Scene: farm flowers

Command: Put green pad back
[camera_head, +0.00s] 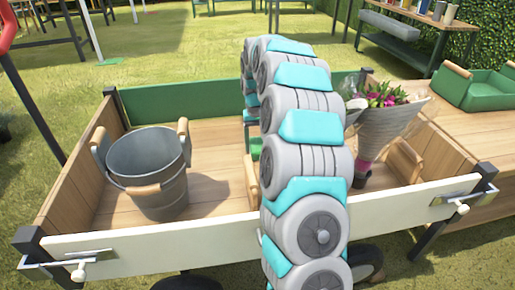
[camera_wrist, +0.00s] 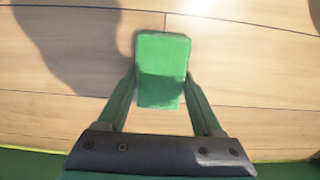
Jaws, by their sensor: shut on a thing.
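The green pad (camera_wrist: 162,70) is a small rectangular block in the wrist view. It sits between the two green fingers of my gripper (camera_wrist: 161,82), which is shut on it. Light wooden boards lie behind the pad, with a shadow on them to the left. In the head view my arm crosses the middle of the wooden cart (camera_head: 222,190) and hides most of my gripper and the pad. A bit of green shows beside the arm there, but I cannot tell which part it is.
A grey metal bucket (camera_head: 147,165) with wooden handles stands in the cart's left part. A wrapped bouquet (camera_head: 390,122) stands right of my arm. The cart has a white front board (camera_head: 150,248) and green back board (camera_head: 180,101). A green caddy (camera_head: 484,92) sits at right.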

